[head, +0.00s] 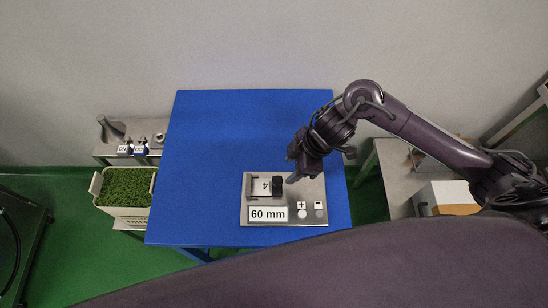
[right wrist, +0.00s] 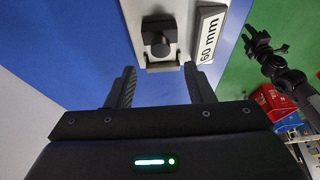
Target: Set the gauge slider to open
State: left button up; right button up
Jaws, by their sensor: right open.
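The gauge is a grey metal plate (head: 313,189) on the blue table, with a white "60 mm" label (head: 268,214) along its near side. Its black slider (head: 278,184) stands beside a white piece marked "4" (head: 262,186). In the right wrist view the slider knob (right wrist: 158,40) lies ahead of the fingers, in line with the gap between them. My right gripper (right wrist: 161,86) is open and empty. In the head view my right gripper (head: 292,179) is just right of the slider. A dark arm, apparently my left (right wrist: 262,45), shows small in the right wrist view; its jaws are unclear.
Plus and minus markers (head: 310,205) with round buttons sit on the plate's right. The blue table (head: 215,150) is clear left of and behind the plate. A green-filled bin (head: 125,188) and switches marked "ON" and "OFF" (head: 131,149) stand to the left.

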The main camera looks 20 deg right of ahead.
aim_at(279, 180)
jog(key=x, duration=0.4)
jog(key=shift+s+a+f, duration=0.2)
jog(key=shift+a+f, duration=0.05)
jog(key=shift+a, duration=0.1)
jog(key=shift+x, duration=1.05)
jog(key=shift+w+f, duration=0.3)
jog(key=shift+f, duration=0.1)
pick_arm(q)
jog(key=shift+s+a+r, duration=0.15)
jog(key=shift+s, duration=1)
pick_arm(e)
grip_shut()
